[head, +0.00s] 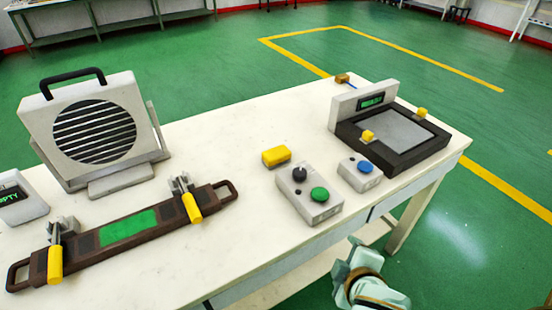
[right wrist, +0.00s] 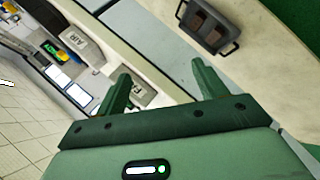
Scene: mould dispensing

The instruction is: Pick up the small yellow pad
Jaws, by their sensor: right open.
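The small yellow pad (head: 276,156) lies on the white table, just behind the grey control box with a black knob and a green button (head: 310,194). My right gripper (head: 352,260) is low at the bottom of the head view, in front of the table's front edge and well apart from the pad. In the right wrist view its two fingers (right wrist: 162,88) stand wide apart with nothing between them. I cannot make out the pad for sure in that view. My left gripper is not in view.
A smaller box with a blue button (head: 360,174) stands right of the pad. A black-framed device with yellow knobs (head: 385,150) is at the table's right end. A grilled unit (head: 92,130) and a brown clamp bar (head: 125,238) are left. Bare tabletop lies left of the pad.

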